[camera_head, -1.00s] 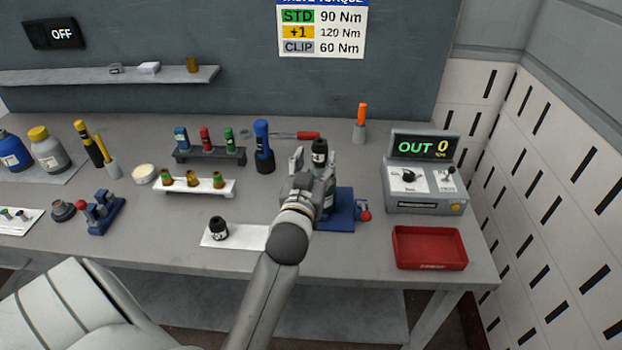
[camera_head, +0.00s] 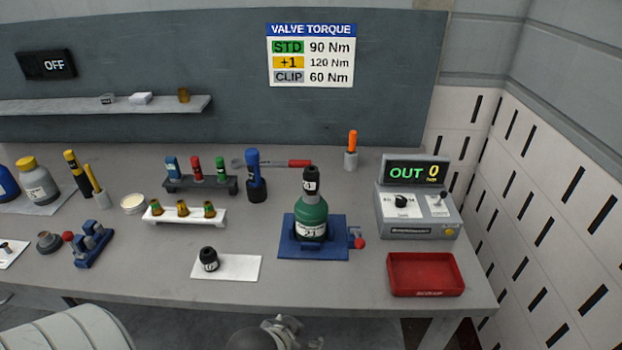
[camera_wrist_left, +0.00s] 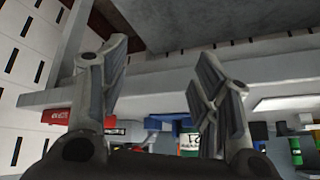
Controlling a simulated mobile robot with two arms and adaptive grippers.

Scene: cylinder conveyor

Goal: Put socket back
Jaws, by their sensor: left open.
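A socket rack (camera_head: 199,184) at the back of the bench holds blue (camera_head: 172,168), red (camera_head: 197,169) and green (camera_head: 221,169) upright pieces. I cannot tell which piece is the task's socket. A green cylinder marked 21 (camera_head: 311,218) stands upright in a blue fixture (camera_head: 340,250), with a black fitting (camera_head: 311,180) on top. A similar black piece (camera_head: 208,259) stands on a white mat (camera_head: 240,268). My left gripper (camera_head: 290,328) is at the bottom edge, in front of the bench and apart from the cylinder. In the left wrist view it (camera_wrist_left: 160,85) is open and empty.
A white rack (camera_head: 185,215) with several brass-coloured fittings stands left of the cylinder. A blue tool (camera_head: 254,178) stands upright behind. On the right are a red tray (camera_head: 426,274) and a control box (camera_head: 418,215) reading OUT 0. The bench's front edge lies between gripper and fixture.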

